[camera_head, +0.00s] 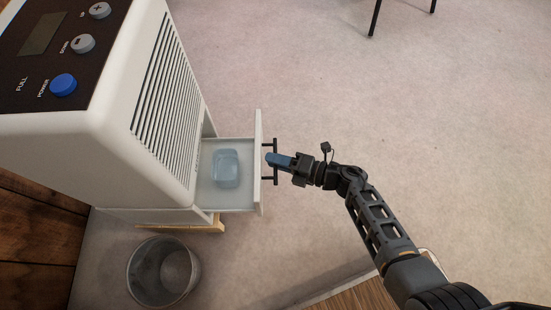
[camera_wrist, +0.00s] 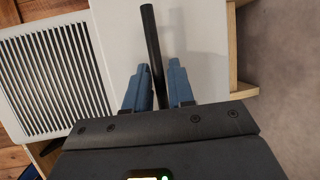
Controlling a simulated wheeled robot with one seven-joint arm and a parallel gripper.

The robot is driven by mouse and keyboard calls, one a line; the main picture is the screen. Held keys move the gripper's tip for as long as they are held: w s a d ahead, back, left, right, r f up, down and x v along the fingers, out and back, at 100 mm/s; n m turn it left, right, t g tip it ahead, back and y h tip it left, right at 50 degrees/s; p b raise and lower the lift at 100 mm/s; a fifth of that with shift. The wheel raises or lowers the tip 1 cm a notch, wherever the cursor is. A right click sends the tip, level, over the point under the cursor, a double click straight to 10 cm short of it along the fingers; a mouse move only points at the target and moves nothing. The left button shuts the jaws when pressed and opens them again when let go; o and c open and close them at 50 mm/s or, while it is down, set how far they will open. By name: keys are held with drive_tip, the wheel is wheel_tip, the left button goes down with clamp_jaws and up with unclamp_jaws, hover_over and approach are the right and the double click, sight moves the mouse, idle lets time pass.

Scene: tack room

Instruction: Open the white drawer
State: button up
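The white drawer (camera_head: 258,190) is pulled out from the lower part of a white appliance (camera_head: 110,125), with its inside showing. A pale blue, translucent object (camera_head: 226,168) lies in it. The drawer's black bar handle (camera_head: 276,178) stands off its front panel. My gripper (camera_head: 270,158) is at the middle of this handle. In the wrist view, the handle (camera_wrist: 150,35) runs between the two blue fingers of my gripper (camera_wrist: 158,68), which sit close on both sides of it. The white drawer front (camera_wrist: 205,35) is behind them.
A round metal bin (camera_head: 135,272) stands on the floor below the appliance. A wooden-topped piece (camera_head: 358,298) is at the bottom, near my arm. Dark thin legs (camera_head: 375,18) show at the top. The carpet right of the drawer is clear.

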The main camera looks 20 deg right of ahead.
drive_tip(key=p+v, duration=0.1)
drive_tip(key=v, duration=0.6)
drive_tip(key=shift+p, duration=0.4)
drive_tip(key=shift+s+d+r, duration=0.1)
drive_tip(key=shift+s, duration=0.05)
drive_tip(key=s+d+r+m+t+h, duration=0.2)
drive_tip(key=s+r+m+h, duration=0.4)
drive_tip(key=s+r+m, duration=0.9)
drive_tip(key=s+d+r+m+t+h, duration=0.2)
drive_tip(key=s+r+m+h, duration=0.4)
drive_tip(key=s+r+m, duration=0.85)
wheel_tip(320, 180, up, 28)
drive_tip(key=w+n+p, duration=0.1)
drive_tip(key=w+p, duration=0.1)
drive_tip(key=p, duration=2.3)
drive_tip(key=shift+w+a, duration=0.2)
drive_tip(key=shift+a, duration=0.05)
drive_tip(key=shift+f, duration=0.1)
